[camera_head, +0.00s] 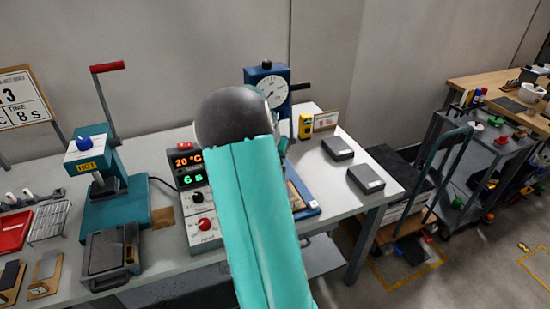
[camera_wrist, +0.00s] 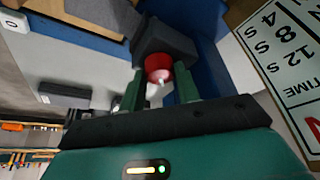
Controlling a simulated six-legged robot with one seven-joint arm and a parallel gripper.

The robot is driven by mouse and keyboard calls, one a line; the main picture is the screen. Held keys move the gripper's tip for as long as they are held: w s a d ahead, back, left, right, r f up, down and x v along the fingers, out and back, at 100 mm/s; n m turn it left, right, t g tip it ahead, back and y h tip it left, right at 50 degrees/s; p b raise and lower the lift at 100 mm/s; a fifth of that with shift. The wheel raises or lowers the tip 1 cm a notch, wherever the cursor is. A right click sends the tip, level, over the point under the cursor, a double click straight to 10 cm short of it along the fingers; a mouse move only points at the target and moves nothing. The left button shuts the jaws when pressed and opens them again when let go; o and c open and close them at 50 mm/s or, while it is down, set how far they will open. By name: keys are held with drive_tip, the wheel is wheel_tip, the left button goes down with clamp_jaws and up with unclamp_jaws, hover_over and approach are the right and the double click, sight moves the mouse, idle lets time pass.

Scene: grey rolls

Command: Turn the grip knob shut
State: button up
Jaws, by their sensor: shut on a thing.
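The red grip knob (camera_wrist: 158,63) shows in the wrist view, on the front of a dark block (camera_wrist: 165,38) that sits on a blue frame (camera_wrist: 206,52). My gripper (camera_wrist: 161,80) has one green finger on each side of the knob and is shut on it. How far the knob is turned cannot be told. In the head view, the blue stand (camera_head: 254,74) with a round dial gauge (camera_head: 272,92) stands at the back of the bench. My arm hides its lower part, the knob and my gripper there.
A control box (camera_head: 198,215) with lit displays stands left of my arm. A teal press (camera_head: 103,180) with a red-tipped lever is further left. A yellow device (camera_head: 305,126) and two dark blocks (camera_head: 338,149) (camera_head: 366,179) lie right. In the wrist view, a printed sign (camera_wrist: 285,62) is close on the right.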

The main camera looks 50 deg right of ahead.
idle(0.3)
drive_tip(key=o, duration=1)
drive_tip(key=v, duration=1.3)
drive_tip(key=shift+a+r, duration=0.15)
drive_tip(key=shift+r, duration=0.2)
